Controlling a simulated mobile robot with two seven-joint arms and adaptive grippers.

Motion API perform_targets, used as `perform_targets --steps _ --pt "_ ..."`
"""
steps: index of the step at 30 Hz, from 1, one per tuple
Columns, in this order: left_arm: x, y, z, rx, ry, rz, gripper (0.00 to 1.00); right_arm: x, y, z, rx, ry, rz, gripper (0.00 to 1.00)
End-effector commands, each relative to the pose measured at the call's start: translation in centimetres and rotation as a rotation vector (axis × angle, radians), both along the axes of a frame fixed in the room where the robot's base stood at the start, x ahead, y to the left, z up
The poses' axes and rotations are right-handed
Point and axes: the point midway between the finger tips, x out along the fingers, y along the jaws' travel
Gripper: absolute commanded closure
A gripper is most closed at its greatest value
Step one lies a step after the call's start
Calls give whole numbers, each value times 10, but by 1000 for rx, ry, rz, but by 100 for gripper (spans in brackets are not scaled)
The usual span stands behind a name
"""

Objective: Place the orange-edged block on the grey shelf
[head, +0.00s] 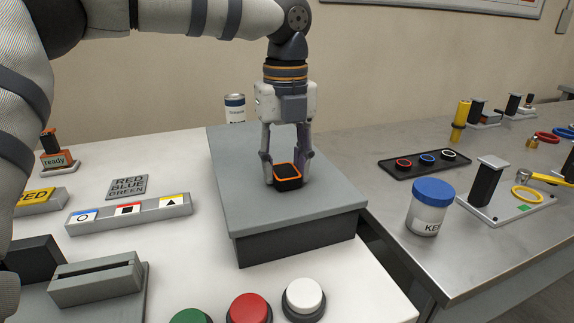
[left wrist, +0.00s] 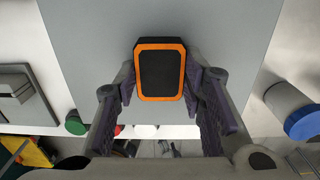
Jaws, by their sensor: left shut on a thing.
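The orange-edged block (head: 287,177) is dark with an orange rim around its top face. It is low over the grey shelf (head: 315,217), near the middle of its top; I cannot tell whether it touches the surface. My left gripper (head: 286,172) comes down from above and is shut on the block, one finger on each side. In the left wrist view the block (left wrist: 160,72) sits between the fingertips of the left gripper (left wrist: 160,85), with the grey shelf top (left wrist: 85,40) behind it. My right gripper is in neither view.
A can (head: 235,108) stands behind the shelf. Red (head: 249,308), white (head: 303,298) and green (head: 190,317) buttons are in front. A blue-lidded jar (head: 430,208) and a black ring tray (head: 424,161) are on the metal table at right. The shelf top around the block is clear.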

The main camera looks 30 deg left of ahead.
Motion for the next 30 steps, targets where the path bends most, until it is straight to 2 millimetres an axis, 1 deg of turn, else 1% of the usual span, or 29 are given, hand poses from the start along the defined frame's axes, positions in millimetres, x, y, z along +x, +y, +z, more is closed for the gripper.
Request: perform_targets --steps 11,12,14,15,23,25,28,30 --pt "-1 0 -2 -1 -11 0 91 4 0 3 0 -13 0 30" --pt "-1 0 -3 -1 -11 0 59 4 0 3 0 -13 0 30" --pt "-1 0 -3 -1 -9 0 45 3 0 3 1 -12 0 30" --pt "-1 0 -3 -1 -9 0 43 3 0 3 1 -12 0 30" --pt "-1 0 -3 -1 -8 0 43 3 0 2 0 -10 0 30" --pt "-1 0 1 -1 -8 0 43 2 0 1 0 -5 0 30" --pt "0 0 18 1 -13 1 43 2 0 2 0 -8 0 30" --pt "0 -1 36 -2 -14 0 43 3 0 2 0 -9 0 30"
